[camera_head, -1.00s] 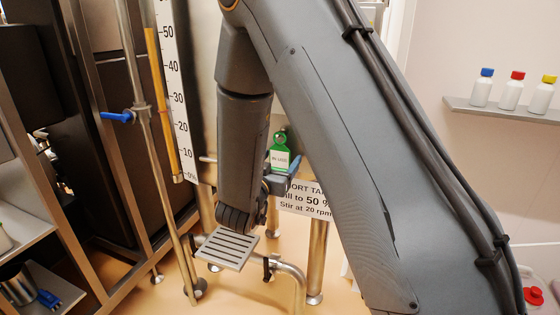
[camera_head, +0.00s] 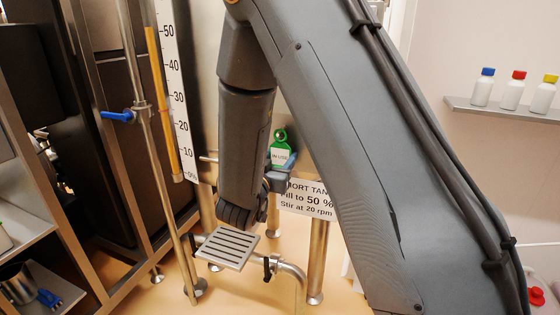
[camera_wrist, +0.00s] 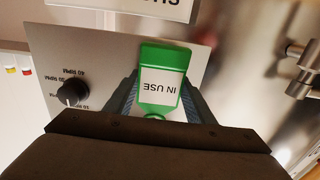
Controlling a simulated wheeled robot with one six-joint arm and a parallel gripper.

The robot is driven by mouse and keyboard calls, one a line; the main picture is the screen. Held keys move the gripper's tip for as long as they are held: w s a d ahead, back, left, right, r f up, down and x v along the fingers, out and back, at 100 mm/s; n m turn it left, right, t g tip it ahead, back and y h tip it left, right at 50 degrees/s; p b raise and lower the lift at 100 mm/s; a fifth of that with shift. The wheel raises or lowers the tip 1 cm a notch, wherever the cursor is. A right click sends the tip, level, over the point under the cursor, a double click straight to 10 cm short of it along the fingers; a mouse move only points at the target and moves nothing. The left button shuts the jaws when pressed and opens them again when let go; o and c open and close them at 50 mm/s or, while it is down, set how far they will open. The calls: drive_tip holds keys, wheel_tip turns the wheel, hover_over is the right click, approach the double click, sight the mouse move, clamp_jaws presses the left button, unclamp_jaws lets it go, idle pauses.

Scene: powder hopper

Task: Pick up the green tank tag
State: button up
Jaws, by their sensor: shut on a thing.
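The green tank tag (camera_head: 281,150) has a white label reading "IN USE" and a ring-shaped top. In the wrist view, the tag (camera_wrist: 160,80) sits between the two fingers of my gripper (camera_wrist: 158,97), which is shut on it. There the label appears upside down. In the head view my gripper (camera_head: 284,170) is partly hidden behind my arm, with the tag standing up above the fingers. I cannot tell whether the tag still touches a hook or the tank.
A sign (camera_head: 308,198) reading "Fill to 50 %" is just below the gripper. A level scale (camera_head: 178,100) and a blue-handled valve (camera_head: 118,116) stand at left. A black knob (camera_wrist: 70,93) is on a panel beside the tag.

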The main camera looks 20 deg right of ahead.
drive_tip(key=shift+r, duration=0.35)
drive_tip(key=b+v, duration=0.4)
drive_tip(key=v, duration=1.4)
drive_tip(key=shift+r+b, duration=0.3)
drive_tip(key=shift+r, duration=0.05)
drive_tip(key=shift+r+p, duration=0.45)
drive_tip(key=shift+p, duration=0.15)
drive_tip(key=p+v, duration=0.3)
drive_tip(key=v, duration=0.4)
drive_tip(key=shift+s+a, duration=0.15)
drive_tip(key=shift+s, duration=0.05)
